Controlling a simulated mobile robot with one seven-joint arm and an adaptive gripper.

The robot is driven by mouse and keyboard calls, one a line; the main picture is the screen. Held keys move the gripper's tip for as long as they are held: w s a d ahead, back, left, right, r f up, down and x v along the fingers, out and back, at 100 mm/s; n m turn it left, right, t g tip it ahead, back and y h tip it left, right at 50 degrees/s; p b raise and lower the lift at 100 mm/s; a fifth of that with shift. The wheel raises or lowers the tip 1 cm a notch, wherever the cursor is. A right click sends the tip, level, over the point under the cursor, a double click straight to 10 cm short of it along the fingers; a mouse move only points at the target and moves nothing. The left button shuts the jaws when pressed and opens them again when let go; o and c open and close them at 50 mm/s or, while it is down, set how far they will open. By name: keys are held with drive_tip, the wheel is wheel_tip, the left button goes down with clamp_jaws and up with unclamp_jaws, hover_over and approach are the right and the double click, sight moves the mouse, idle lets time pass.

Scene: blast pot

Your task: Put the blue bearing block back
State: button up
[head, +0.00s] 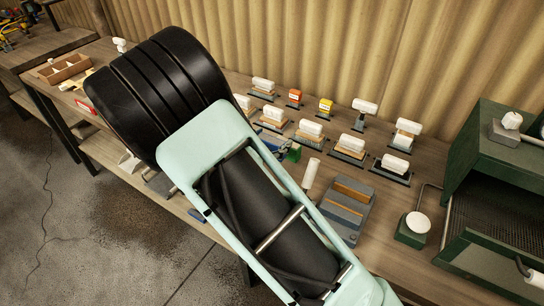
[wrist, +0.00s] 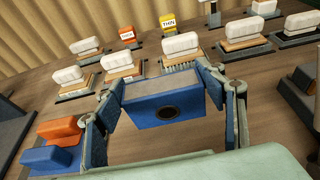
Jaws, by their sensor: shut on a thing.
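The blue bearing block (wrist: 164,110) has a grey top and a dark round hole in its near face. My gripper (wrist: 163,86) is shut on it, with one finger at each side of the block in the wrist view. Whether the block touches the table is unclear. In the head view my arm covers most of the gripper, and the block cannot be made out clearly there.
Several white-topped blocks on dark bases (wrist: 180,44) stand in rows beyond the block. An orange box (wrist: 127,34) and a yellow box (wrist: 168,22) stand behind. Orange (wrist: 58,130) and blue (wrist: 46,160) blocks are at left. A green cabinet (head: 480,150) stands at right.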

drive_tip(key=shift+f, duration=2.9)
drive_tip(key=shift+f, duration=0.2)
drive_tip(key=o, duration=1.7)
drive_tip(key=shift+r, duration=0.15)
drive_tip(key=shift+s+a+r, duration=0.1)
drive_tip(key=shift+s+a, duration=0.05)
drive_tip(key=shift+s, duration=0.05)
drive_tip(key=v, duration=1.1)
drive_tip(key=shift+s+r+b, duration=0.15)
drive_tip(key=shift+s+b, duration=0.05)
drive_tip(key=shift+b, duration=0.1)
